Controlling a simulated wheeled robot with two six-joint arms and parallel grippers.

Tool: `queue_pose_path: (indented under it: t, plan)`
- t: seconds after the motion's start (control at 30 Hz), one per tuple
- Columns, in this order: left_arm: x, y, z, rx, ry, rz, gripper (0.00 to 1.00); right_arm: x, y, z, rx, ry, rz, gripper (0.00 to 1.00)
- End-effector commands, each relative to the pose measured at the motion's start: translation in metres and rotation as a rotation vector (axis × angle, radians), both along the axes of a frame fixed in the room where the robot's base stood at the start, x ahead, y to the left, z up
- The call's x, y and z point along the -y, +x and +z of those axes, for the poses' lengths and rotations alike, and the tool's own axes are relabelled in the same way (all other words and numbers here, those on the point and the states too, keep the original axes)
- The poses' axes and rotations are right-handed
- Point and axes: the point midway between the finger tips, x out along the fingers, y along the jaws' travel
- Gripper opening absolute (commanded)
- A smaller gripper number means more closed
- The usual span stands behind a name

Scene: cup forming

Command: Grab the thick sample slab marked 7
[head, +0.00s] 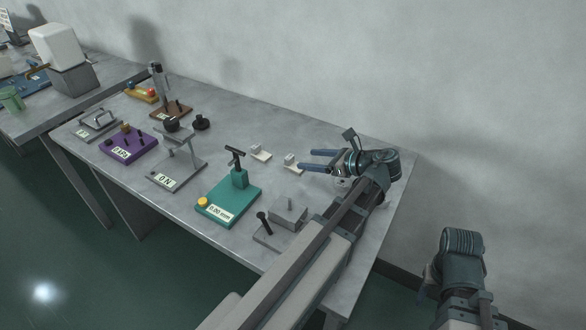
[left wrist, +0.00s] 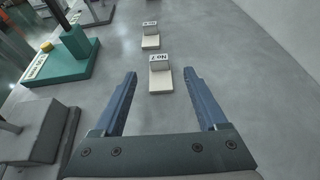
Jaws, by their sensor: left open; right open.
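The sample marked No 7 is a small grey block (left wrist: 160,63) with a white label, on a pale flat base (left wrist: 160,82). In the head view the No 7 sample (head: 291,160) sits just left of my left gripper (head: 306,160). That gripper is open and empty, its blue fingers (left wrist: 166,88) pointing at the sample. A similar sample (left wrist: 150,41) stands farther off, its label too small to read surely; it also shows in the head view (head: 261,153). My right gripper (head: 428,284) is off the table at lower right.
A scale marked 0 N (head: 176,170) and a purple device (head: 128,146) are farther left. The tabletop right of the samples is clear.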

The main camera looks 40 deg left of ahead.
Motion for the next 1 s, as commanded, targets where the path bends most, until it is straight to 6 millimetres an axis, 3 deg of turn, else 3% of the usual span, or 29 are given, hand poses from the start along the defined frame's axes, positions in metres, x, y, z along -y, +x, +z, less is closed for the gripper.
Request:
queue_pose_path:
  t: [0.47,0.8,1.0]
  plan:
    - [-0.019,-0.002,-0.011,0.000,0.000,0.002,0.75,0.000,0.000,-0.011,0.000,0.000,0.000,0.50]
    - [-0.057,-0.005,-0.029,0.000,0.000,0.002,0.75,0.000,0.000,-0.029,0.000,0.000,0.000,0.50]
    - [-0.058,-0.004,-0.028,0.000,0.000,0.000,0.75,0.000,0.000,-0.028,0.000,0.000,0.000,0.50]
